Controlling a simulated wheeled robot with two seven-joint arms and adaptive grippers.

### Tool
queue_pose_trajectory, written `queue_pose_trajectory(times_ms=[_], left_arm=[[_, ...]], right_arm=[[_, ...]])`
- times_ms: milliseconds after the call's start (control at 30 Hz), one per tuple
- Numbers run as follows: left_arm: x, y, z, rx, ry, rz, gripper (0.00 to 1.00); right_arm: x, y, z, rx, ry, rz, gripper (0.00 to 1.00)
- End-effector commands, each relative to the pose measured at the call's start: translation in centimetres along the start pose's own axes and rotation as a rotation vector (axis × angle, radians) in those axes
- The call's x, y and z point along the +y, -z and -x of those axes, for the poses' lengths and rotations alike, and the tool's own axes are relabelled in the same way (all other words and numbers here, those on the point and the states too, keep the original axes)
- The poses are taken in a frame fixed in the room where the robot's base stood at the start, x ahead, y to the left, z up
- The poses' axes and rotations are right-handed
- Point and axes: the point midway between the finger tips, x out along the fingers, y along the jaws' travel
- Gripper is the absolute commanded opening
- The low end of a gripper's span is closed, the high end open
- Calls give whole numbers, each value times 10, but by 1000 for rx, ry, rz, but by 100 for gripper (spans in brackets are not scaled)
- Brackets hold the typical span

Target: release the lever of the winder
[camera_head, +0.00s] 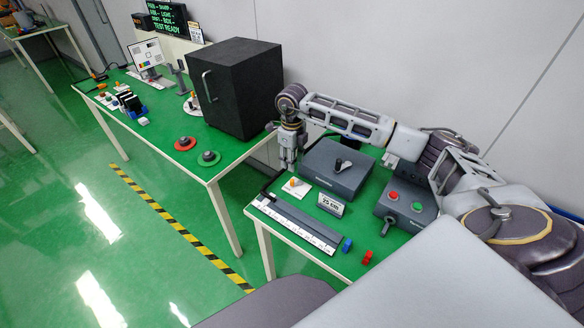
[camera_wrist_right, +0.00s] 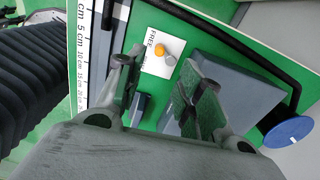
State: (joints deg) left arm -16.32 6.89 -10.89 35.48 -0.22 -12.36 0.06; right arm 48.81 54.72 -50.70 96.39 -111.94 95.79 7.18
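A dark grey box (camera_head: 337,170) with a black knob on top stands on the right green table; I cannot tell for sure whether it is the winder. My right gripper (camera_head: 289,160) points down near the table's left end, beside the dark box. It also shows in the wrist view (camera_wrist_right: 165,72), with its fingers apart and nothing between them. My left gripper is out of view.
A ruler rail (camera_head: 295,222), a "25 cm" sign (camera_head: 331,205) and a button box (camera_head: 405,207) share the right table. A white card with an orange knob (camera_head: 295,187) lies below my gripper. A black cabinet (camera_head: 238,88) stands on the left table.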

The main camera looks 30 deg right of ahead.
Motion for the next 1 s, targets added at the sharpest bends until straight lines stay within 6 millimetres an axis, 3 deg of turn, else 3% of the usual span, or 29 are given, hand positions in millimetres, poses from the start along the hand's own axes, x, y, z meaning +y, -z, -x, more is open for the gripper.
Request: queue_pose_trajectory(times_ms=[267,1000], left_arm=[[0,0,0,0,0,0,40],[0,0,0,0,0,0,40]], right_arm=[[0,0,18,1,0,0,37],[0,0,19,1,0,0,37]])
